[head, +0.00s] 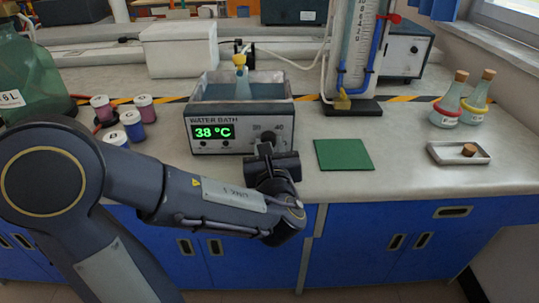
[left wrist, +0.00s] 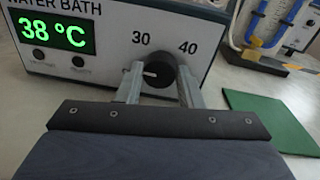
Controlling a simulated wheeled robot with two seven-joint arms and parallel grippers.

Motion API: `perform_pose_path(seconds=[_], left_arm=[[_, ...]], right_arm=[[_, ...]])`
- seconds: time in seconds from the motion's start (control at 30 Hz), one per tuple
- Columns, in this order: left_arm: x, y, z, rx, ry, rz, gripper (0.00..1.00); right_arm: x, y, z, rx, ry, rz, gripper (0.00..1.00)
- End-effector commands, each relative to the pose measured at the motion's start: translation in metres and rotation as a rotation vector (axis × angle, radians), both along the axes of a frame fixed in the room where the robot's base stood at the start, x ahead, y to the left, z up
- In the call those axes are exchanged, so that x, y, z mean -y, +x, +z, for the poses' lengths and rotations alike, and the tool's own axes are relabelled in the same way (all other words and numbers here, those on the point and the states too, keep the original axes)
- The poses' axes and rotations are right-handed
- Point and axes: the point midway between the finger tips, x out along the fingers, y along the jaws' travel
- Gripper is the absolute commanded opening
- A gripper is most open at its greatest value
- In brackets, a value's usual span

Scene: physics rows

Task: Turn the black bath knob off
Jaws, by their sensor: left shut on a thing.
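The water bath (head: 241,112) stands on the bench with its lit display reading 38 °C. Its black knob (left wrist: 158,72) is on the front panel between the marks 30 and 40. The knob's white pointer line points left, towards the 30 side. My left gripper (left wrist: 162,80) is shut on the black knob, one finger on each side. In the head view the left gripper (head: 266,146) is at the panel and covers part of the knob. My right gripper is not in view.
A green mat (head: 343,154) lies right of the bath. Several small jars (head: 145,108) stand to the left. A flask (head: 237,76) sits in the bath. Stoppered flasks (head: 448,102) and a small tray (head: 459,154) are at the right. A stand with blue tubing (head: 342,79) is behind.

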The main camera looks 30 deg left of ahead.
Motion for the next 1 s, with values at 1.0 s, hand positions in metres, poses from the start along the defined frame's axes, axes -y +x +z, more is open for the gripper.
perform_pose_path(seconds=[1.0], left_arm=[[-0.001,-0.001,-0.001,0.309,-0.508,0.002,0.10]], right_arm=[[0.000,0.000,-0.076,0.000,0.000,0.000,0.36]])
